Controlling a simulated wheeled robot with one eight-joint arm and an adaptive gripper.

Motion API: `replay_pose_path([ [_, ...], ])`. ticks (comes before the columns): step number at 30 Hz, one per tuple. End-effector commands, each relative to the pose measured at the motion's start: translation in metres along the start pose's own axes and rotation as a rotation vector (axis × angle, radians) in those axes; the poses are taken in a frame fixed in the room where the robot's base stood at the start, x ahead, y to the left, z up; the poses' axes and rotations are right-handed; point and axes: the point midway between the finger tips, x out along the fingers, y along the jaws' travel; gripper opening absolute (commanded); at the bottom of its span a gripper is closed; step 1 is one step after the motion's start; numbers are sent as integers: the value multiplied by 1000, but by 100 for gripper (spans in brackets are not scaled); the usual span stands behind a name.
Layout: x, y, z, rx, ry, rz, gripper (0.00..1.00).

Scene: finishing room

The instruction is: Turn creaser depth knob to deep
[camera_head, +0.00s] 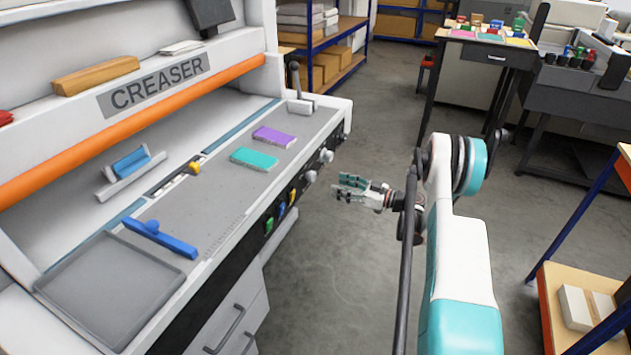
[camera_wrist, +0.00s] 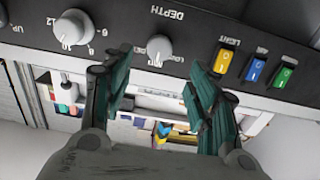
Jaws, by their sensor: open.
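The creaser (camera_head: 185,95) stands at the left in the head view, with its front control panel facing my arm. The grey depth knob (camera_wrist: 160,47) sits under an upside-down DEPTH label in the wrist view. It also shows on the panel in the head view (camera_head: 310,176). Scale words lie beside it, one reading like LOW; I cannot tell its setting for sure. My gripper (camera_wrist: 158,72) is open and empty, its teal-padded fingers spread to either side of the knob's line, apart from it. In the head view my gripper (camera_head: 343,188) is just right of the panel.
A larger numbered knob (camera_wrist: 72,28) is left of the depth knob in the wrist view. Yellow (camera_wrist: 227,65), blue (camera_wrist: 255,71) and green (camera_wrist: 283,77) switches are to its right. The floor (camera_head: 345,270) around my gripper is clear. A shelf (camera_head: 560,320) stands at the lower right.

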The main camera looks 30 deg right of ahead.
Motion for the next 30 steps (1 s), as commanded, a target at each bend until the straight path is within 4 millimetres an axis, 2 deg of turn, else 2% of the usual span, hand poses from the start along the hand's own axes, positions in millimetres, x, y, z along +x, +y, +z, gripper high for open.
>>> replay_pose_path([
  [1,12,-1,2,0,0,-3,54],
  [9,64,0,2,1,-1,-3,54],
  [15,91,0,2,1,-1,-1,54],
  [21,102,0,0,1,-1,0,54],
  [29,103,0,0,1,-1,0,54],
  [30,103,0,0,1,-1,0,47],
])
